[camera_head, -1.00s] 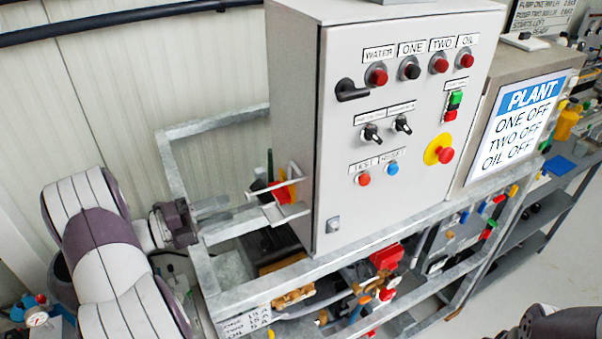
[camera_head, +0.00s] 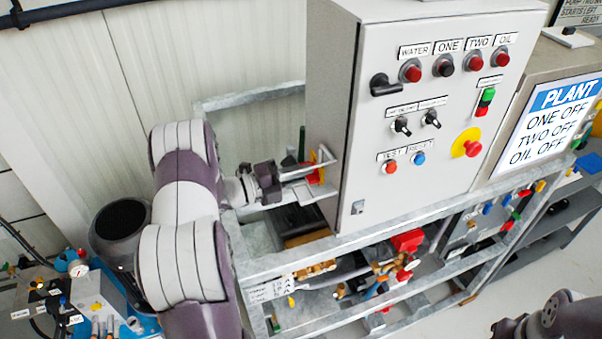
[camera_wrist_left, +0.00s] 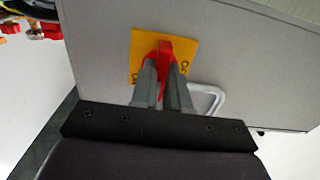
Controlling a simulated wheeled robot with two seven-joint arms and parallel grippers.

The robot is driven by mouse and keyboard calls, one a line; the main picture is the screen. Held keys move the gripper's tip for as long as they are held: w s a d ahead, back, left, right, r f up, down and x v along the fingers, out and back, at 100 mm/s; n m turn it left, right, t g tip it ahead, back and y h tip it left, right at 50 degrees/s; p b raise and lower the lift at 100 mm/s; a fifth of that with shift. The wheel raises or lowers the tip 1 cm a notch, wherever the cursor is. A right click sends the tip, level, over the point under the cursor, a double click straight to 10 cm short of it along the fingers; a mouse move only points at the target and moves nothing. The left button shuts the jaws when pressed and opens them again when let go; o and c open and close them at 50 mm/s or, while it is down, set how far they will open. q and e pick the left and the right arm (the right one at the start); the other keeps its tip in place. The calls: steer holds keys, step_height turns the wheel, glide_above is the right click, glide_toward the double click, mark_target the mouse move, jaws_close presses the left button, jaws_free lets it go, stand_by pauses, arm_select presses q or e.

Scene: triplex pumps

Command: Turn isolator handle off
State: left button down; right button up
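The isolator handle is red (camera_wrist_left: 165,50) on a yellow square plate (camera_wrist_left: 137,48), fixed to the side of the grey control cabinet. In the head view the red handle (camera_head: 314,176) shows on the cabinet's left side, partly hidden by a bracket and my gripper. My left gripper (camera_wrist_left: 163,78) has its two fingers on either side of the handle's red grip, close against it, and looks shut on it. In the head view my left gripper (camera_head: 302,173) reaches in from the left to the handle. My right gripper is out of view; only a dark part of my right arm shows at bottom right.
A pale metal loop bracket (camera_wrist_left: 212,100) stands beside the handle. The cabinet front (camera_head: 440,75) carries lamps, switches and a red emergency button (camera_head: 473,148). A galvanised frame (camera_head: 250,262) surrounds the cabinet's base. A PLANT sign (camera_head: 550,120) is at right.

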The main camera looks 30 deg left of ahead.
arm_select(q)
steer(key=shift+f+n, duration=0.1)
steer(key=shift+n, duration=0.2)
steer(key=n+p, duration=0.2)
steer(key=n, duration=1.5)
stand_by(0.3)
steer(key=shift+n, duration=0.4)
steer(key=c, duration=1.1)
jaws_free()
steer(key=shift+s, duration=0.1)
steer(key=shift+a, duration=0.1)
